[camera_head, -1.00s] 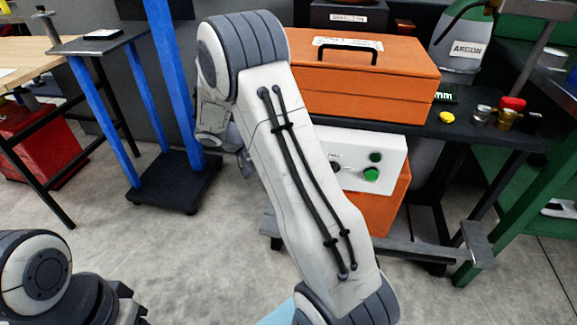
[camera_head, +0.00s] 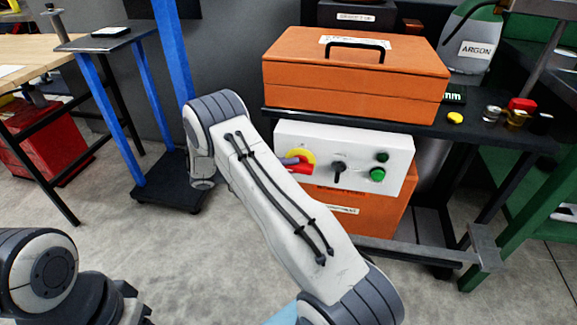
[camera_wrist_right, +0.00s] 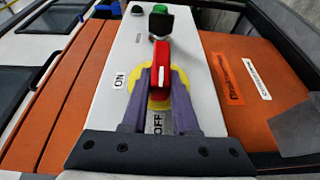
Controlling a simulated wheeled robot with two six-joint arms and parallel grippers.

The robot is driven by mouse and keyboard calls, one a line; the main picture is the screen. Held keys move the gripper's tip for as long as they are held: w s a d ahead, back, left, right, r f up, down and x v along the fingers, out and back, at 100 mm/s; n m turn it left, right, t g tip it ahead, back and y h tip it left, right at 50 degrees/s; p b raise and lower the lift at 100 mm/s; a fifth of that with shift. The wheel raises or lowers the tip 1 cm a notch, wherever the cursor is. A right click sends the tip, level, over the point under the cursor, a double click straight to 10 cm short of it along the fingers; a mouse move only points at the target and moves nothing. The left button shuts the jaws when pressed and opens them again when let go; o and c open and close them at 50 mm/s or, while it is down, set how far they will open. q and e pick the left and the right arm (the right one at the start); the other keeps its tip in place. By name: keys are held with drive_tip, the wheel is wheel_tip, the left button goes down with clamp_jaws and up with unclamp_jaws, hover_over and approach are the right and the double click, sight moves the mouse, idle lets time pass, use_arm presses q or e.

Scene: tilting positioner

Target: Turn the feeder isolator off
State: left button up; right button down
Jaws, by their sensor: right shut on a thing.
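The feeder isolator is a red handle (camera_wrist_right: 162,65) on a yellow disc (camera_wrist_right: 133,95), set in a white panel (camera_wrist_right: 108,107). In the head view the red handle (camera_head: 301,168) and yellow disc (camera_head: 303,155) show at the panel's left part. My right gripper (camera_wrist_right: 161,85) is shut on the red handle, one finger on each side. In the wrist view the handle lies lengthwise in line with the OFF label (camera_wrist_right: 157,123); the ON label (camera_wrist_right: 120,80) is to its left. My right arm hides much of the right gripper in the head view.
A black selector knob (camera_head: 340,167) and green buttons (camera_head: 377,174) sit right of the isolator. An orange toolbox (camera_head: 350,85) stands on the dark shelf above. A blue-legged stand (camera_head: 170,190) is to the left. Grey floor (camera_head: 150,245) lies open in front.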

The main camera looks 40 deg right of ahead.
drive_tip(key=shift+f+h, duration=0.1)
drive_tip(key=shift+h, duration=0.2)
drive_tip(key=c, duration=0.7)
unclamp_jaws()
drive_tip(key=v, duration=1)
drive_tip(key=shift+w+a+p, duration=0.15)
drive_tip(key=shift+w+p, duration=0.05)
drive_tip(key=shift+p, duration=0.15)
